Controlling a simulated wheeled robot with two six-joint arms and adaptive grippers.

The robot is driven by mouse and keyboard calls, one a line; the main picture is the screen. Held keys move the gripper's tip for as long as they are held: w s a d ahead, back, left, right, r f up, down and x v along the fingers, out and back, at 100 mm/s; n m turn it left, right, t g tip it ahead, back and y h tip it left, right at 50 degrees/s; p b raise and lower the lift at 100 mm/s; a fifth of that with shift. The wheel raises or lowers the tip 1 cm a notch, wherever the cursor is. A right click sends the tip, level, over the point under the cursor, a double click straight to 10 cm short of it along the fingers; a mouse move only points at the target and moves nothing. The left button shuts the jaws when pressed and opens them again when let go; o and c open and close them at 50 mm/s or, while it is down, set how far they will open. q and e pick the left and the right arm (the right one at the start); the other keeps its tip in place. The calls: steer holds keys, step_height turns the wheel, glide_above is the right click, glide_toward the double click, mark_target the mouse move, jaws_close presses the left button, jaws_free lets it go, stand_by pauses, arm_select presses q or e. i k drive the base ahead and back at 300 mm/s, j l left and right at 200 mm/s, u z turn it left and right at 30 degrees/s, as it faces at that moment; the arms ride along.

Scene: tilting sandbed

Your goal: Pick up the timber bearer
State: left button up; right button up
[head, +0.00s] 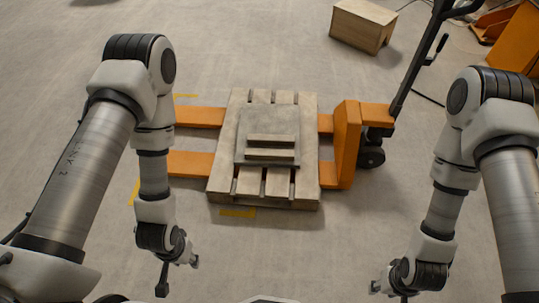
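Two short timber pieces lie side by side across a grey slab (240,155) on a wooden pallet (305,185). The rear timber piece (271,139) and the front timber piece (270,153) look alike, so I cannot tell which is the timber bearer. My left gripper (179,271) is in front and to the left of the pallet, its fingers spread and empty. My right gripper (389,292) is low at the right, near the bottom edge, with its fingers apart and nothing seen between them. Both grippers are well clear of the timber.
The pallet rests on the orange forks (190,163) of a pallet truck (346,145), whose dark handle (415,60) rises at the right. A wooden box (358,25) stands behind. Yellow marks (238,213) lie on the floor. The floor in front of the pallet is clear.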

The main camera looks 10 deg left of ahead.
mark_target(274, 154)
steer(key=i+j+z, duration=0.2)
steer(key=j+z, duration=0.15)
steer(key=z, duration=0.15)
steer(key=i+j+z, duration=0.1)
steer(key=j+z, duration=0.65)
steer(key=z, duration=0.2)
steer(key=j+z, duration=0.15)
steer(key=j, duration=1.65)
